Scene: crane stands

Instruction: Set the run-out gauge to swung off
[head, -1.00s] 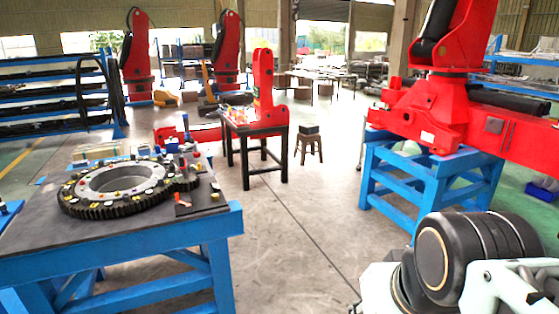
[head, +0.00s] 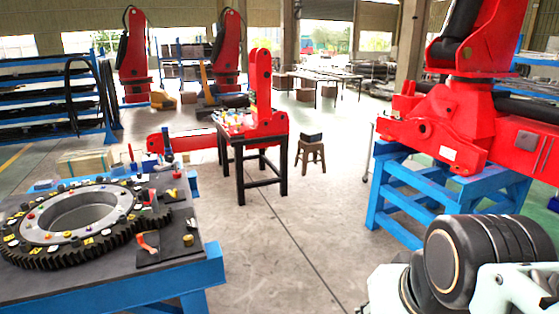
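A large dark toothed ring (head: 40,258) lies flat on a blue-framed bench (head: 180,282) at the lower left of the head view. Small coloured parts are scattered on and around the ring. Beside its right edge is a dark plate (head: 172,246) with an orange-red piece (head: 147,242) and a small brass-coloured knob (head: 188,240). A blue upright part (head: 168,150) stands at the bench's back edge. I cannot tell which of these small parts is the run-out gauge, or its setting. My gripper is not in view; only part of my own arm shows at the lower right.
A red crane body (head: 465,125) rests on a blue stand (head: 400,190) at the right. A black table (head: 237,142) with a red upright arm and a small stool (head: 311,152) stand farther back. Open concrete floor (head: 290,250) lies between bench and stand.

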